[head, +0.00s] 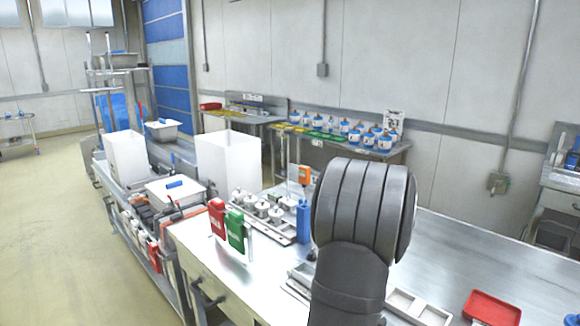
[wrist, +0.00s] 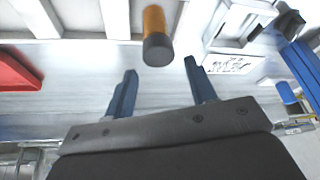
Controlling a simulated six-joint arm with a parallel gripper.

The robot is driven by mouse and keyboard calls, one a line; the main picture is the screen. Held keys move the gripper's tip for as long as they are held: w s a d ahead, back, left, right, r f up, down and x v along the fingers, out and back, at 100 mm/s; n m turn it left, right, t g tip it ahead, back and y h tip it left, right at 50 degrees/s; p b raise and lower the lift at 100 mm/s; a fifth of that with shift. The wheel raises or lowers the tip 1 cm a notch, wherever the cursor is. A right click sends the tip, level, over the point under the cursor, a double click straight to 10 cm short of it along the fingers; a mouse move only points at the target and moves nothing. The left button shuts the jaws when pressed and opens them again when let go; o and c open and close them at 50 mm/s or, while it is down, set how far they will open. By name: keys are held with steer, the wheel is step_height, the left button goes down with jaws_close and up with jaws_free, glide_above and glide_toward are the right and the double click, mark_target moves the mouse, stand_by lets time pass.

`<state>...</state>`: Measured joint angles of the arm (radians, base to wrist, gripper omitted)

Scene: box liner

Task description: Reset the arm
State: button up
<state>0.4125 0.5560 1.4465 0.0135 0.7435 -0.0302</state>
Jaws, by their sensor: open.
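My gripper (wrist: 160,88) shows in the wrist view with its two blue fingers spread apart and nothing between them. An orange cylinder with a dark end (wrist: 157,35) is beyond the fingertips, apart from them. In the head view my dark arm rises in front of the metal table (head: 450,250) and hides part of it; the gripper itself cannot be made out there.
Red (head: 217,217) and green (head: 236,230) containers stand at the table's left edge, near a tray of metal pieces (head: 262,210) and a blue bottle (head: 303,222). A red tray (head: 491,308) lies at the front right. The table's right part is largely clear.

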steer(key=s+d+r, duration=0.7)
steer(key=s, duration=0.3)
steer(key=s+a+f+m+g+h, duration=0.1)
steer(key=s+a+m, duration=0.2)
steer(key=s, duration=0.3)
steer(key=s+a+f+m+h, duration=0.1)
steer(key=s+a+m, duration=0.15)
steer(key=s, duration=0.35)
steer(key=f, duration=0.9)
steer(key=shift+d+f, duration=0.2)
steer(key=shift+f, duration=0.2)
steer(key=shift+o, duration=0.2)
